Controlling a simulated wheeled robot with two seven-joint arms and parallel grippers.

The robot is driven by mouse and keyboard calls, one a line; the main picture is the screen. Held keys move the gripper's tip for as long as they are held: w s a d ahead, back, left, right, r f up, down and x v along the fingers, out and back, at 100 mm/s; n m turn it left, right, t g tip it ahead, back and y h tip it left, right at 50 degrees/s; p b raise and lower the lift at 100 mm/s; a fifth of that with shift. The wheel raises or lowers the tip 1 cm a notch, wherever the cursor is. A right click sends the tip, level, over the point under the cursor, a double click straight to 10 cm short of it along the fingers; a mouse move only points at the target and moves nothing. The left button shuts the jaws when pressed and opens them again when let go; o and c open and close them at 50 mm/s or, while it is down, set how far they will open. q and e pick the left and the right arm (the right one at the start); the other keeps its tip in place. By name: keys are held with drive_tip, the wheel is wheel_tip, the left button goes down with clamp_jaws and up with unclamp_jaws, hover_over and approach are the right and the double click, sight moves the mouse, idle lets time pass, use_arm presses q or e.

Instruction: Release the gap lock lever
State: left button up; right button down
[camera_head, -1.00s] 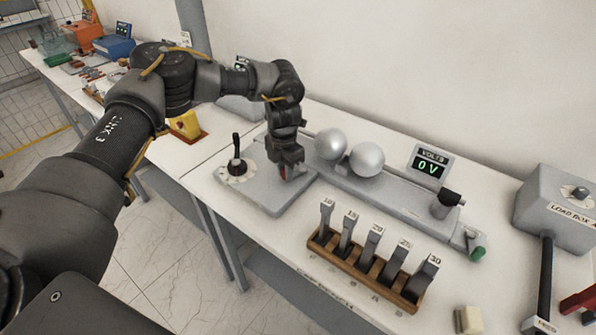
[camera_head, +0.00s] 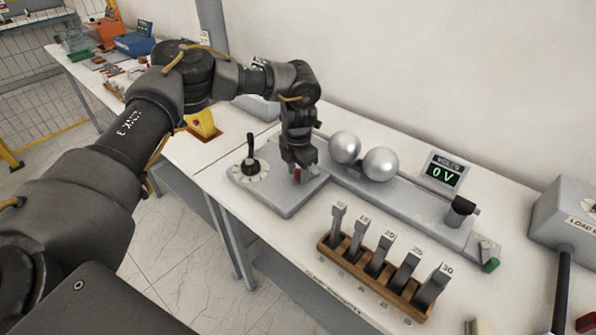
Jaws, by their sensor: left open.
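A grey rail unit with two silver spheres (camera_head: 380,164) stands on the bench. At its right end a small grey block carries a green-tipped lever (camera_head: 491,265), which looks like the gap lock lever; its exact position is hard to tell. A black knob (camera_head: 461,206) stands on the rail left of it. My left gripper (camera_head: 298,166) is open and points down over the grey control plate (camera_head: 285,205), well to the left of the green tip. A small red part (camera_head: 297,174) shows at its fingertips; I cannot tell whether they touch it. My right gripper is out of view.
A black lever on a round dial (camera_head: 250,170) stands on the plate. A wooden rack (camera_head: 375,280) with several upright numbered gauges is in front of the rail. A volt display (camera_head: 443,172) reads 0 V. A grey load box (camera_head: 570,215) stands at right.

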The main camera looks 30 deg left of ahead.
sight(298, 170)
use_arm(q)
wheel_tip(298, 170, up, 11)
drive_tip(key=b, duration=0.2)
drive_tip(key=shift+f, duration=0.15)
idle(0.4)
